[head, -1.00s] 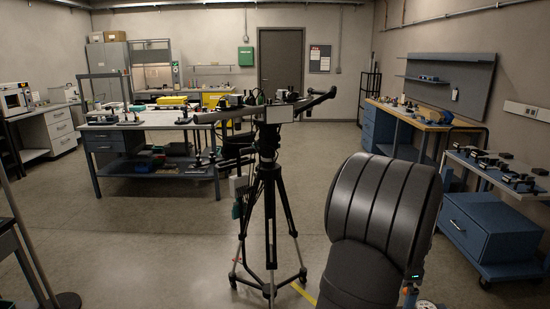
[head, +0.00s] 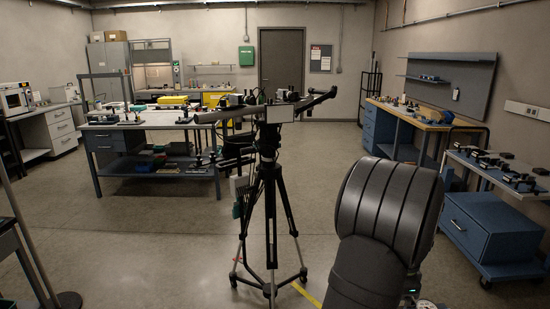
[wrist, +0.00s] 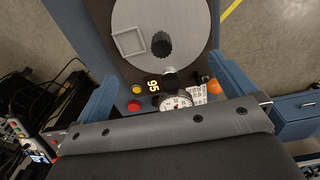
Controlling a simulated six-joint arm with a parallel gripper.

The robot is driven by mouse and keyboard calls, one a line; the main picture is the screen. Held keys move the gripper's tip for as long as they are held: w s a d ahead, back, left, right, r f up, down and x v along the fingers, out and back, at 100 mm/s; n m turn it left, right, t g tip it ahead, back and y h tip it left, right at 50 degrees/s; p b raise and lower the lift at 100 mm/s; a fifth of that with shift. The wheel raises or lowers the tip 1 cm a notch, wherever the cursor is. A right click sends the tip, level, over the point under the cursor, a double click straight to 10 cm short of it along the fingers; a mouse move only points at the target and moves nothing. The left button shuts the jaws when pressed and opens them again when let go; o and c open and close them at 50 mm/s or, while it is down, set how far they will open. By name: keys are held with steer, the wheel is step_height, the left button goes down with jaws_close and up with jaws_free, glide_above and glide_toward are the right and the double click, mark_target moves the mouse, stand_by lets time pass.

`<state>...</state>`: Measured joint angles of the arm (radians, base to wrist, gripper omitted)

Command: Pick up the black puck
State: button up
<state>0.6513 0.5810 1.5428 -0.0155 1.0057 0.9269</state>
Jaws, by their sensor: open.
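The black puck (wrist: 161,44) shows in the wrist view as a small dark round piece with a notched-looking edge. It sits on a round grey plate (wrist: 185,18), right of a pale square frame (wrist: 128,41). My gripper (wrist: 162,68) shows as two blue fingers spread wide apart. It is open and nothing is between the fingers in contact with them. The puck appears beyond the fingertips, roughly midway between them. The head view does not show the puck or the fingers.
Nearer than the plate are yellow (wrist: 137,89) and red (wrist: 134,106) round pieces, a dial (wrist: 176,101), a "95" label (wrist: 153,86) and an orange piece (wrist: 214,87). In the head view, a tripod (head: 269,200) stands ahead and a blue cart (head: 492,235) at right.

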steer(key=shift+c, duration=0.2)
steer(key=c, duration=0.8)
steer(key=s+d+r+n+t+h, duration=0.1)
steer(key=s+d+n, duration=0.4)
steer(key=d, duration=0.4)
steer(key=s+d+n+t+h, duration=0.1)
steer(key=s+d+n, duration=0.35)
steer(key=d, duration=0.35)
steer(key=x, duration=1.7)
steer(key=shift+d, duration=0.15)
